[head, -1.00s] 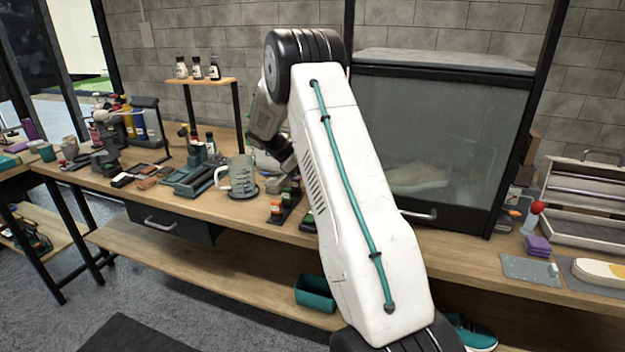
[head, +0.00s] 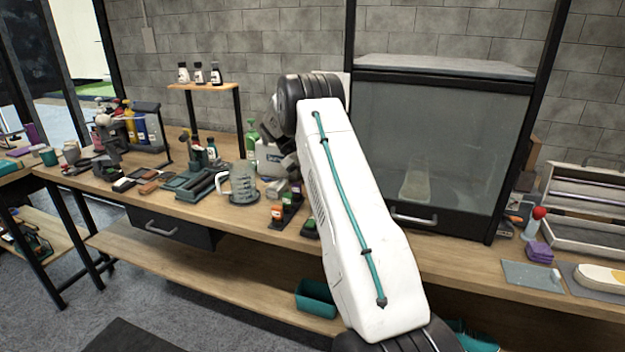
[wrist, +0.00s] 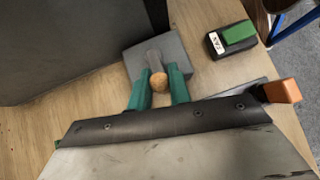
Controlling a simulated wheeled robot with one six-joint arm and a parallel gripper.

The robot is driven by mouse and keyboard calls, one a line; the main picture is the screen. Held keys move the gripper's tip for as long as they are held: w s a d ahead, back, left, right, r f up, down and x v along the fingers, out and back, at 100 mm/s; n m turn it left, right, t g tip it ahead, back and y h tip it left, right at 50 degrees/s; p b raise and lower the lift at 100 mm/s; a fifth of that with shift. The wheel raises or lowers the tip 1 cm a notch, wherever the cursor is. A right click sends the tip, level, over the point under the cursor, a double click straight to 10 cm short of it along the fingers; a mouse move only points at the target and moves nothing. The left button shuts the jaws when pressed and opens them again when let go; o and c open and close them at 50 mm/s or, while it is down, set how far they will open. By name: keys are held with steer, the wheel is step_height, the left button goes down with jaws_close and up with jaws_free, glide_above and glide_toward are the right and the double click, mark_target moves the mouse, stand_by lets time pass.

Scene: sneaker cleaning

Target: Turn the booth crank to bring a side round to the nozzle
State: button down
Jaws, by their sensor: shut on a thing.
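The booth (head: 430,140) stands on the bench with its glass front closed. Through the cloudy glass, a pale sneaker (head: 414,186) shows faintly as a narrow shape, seen roughly end-on. In the wrist view, the crank is a grey base plate (wrist: 178,50) with a short grey arm and a round wooden knob (wrist: 159,82), beside the dark booth wall (wrist: 70,45). My gripper (wrist: 159,87) has its teal fingers on both sides of the knob and is shut on it. In the head view my own arm hides the crank and most of the gripper. The nozzle cannot be made out.
A small dark block with a green top (wrist: 232,38) lies right of the crank; an orange-ended item (wrist: 282,91) is near the gripper's right side. A glass jug (head: 243,183) and several small bottles stand left of my arm. Purple sponges (head: 539,252) lie right of the booth.

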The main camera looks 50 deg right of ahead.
steer(key=c, duration=1.3)
jaws_free()
steer(key=shift+s+d, duration=0.1)
steer(key=v, duration=0.8)
